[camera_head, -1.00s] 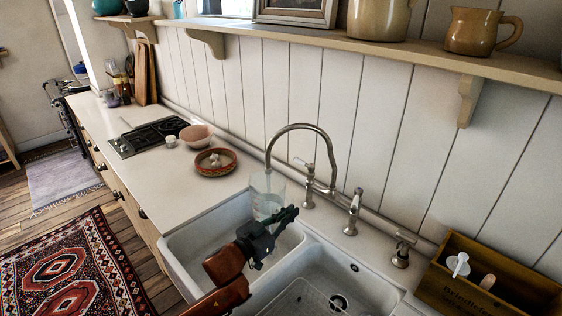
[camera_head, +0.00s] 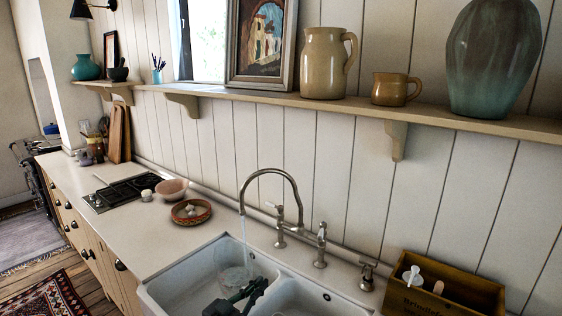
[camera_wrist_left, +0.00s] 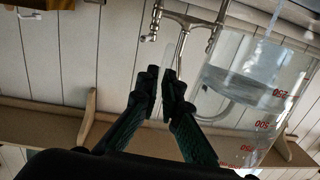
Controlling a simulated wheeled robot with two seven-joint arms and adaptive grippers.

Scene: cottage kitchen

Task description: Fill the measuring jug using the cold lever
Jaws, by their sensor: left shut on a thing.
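The clear measuring jug (camera_head: 234,281) is over the left sink basin, below the curved tap spout (camera_head: 270,172). A thin stream of water (camera_head: 243,230) runs down from the spout towards it. My left gripper (camera_head: 236,303) is shut on the jug's handle. In the left wrist view the jug (camera_wrist_left: 250,100) is at the right with red marks and seems to have water in it; the exact level is unclear. The tap has a left lever (camera_head: 280,222) and a right lever (camera_head: 321,236); no cold label is readable. My right gripper is not in view.
The white double sink (camera_head: 180,290) lies at the bottom. A wooden box (camera_head: 425,297) stands right of it, past a small fitting (camera_head: 368,272). A patterned bowl (camera_head: 191,213) and pink bowl (camera_head: 172,188) stand on the counter (camera_head: 120,225). A shelf (camera_head: 345,114) runs above.

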